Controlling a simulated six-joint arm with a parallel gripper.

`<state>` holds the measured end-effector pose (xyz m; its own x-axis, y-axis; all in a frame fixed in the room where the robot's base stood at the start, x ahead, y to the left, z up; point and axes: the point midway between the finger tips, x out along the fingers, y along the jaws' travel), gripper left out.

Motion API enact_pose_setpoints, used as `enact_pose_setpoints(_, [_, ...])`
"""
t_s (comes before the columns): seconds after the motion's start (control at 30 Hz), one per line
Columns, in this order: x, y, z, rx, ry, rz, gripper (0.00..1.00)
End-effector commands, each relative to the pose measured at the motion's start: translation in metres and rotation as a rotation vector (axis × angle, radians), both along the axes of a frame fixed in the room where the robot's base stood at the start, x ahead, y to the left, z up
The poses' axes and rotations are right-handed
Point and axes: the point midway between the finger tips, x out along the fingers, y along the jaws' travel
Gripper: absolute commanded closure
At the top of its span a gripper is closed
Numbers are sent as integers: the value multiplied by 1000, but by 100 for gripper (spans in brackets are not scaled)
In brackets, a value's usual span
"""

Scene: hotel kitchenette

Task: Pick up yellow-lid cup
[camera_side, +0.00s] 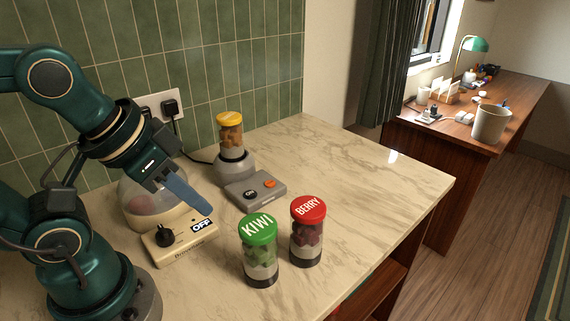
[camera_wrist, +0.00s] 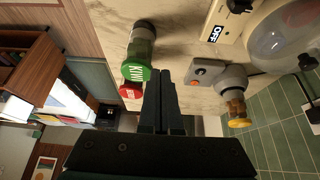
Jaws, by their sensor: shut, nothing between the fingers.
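The yellow-lid cup (camera_side: 230,138) stands upright on a round grey blender base near the tiled wall, with orange-brown contents. In the wrist view the yellow-lid cup (camera_wrist: 236,108) is right of my fingers. My gripper (camera_side: 205,207) is shut and empty, its fingers pointing down and right above the cream machine's front, to the left of and nearer the camera than the cup. In the wrist view my gripper (camera_wrist: 160,76) shows as two dark fingers pressed together. The cup is apart from my fingers and not hidden.
A grey control box (camera_side: 257,189) with an orange button sits before the blender base. A cream machine (camera_side: 178,248) marked OFF, with a clear dome, is under my arm. A green-lid KIWI cup (camera_side: 260,250) and red-lid BERRY cup (camera_side: 307,232) stand in front. The counter's right side is clear.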

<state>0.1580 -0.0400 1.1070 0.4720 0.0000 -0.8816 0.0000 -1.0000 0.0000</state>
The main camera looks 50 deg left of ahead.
Motion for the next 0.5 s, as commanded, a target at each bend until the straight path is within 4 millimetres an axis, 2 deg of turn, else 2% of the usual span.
enact_pose_setpoints(0.07, [0, 0, 0, 0, 0, 0, 100])
enact_pose_setpoints(0.1, [0, 0, 0, 0, 0, 0, 92])
enact_pose_setpoints(0.17, [0, 0, 0, 0, 0, 0, 69])
enact_pose_setpoints(0.2, [0, 0, 0, 0, 0, 0, 54])
enact_pose_setpoints(0.33, [0, 0, 0, 0, 0, 0, 4])
enact_pose_setpoints(0.37, [0, 0, 0, 0, 0, 0, 0])
enact_pose_setpoints(0.5, [0, 0, 0, 0, 0, 0, 0])
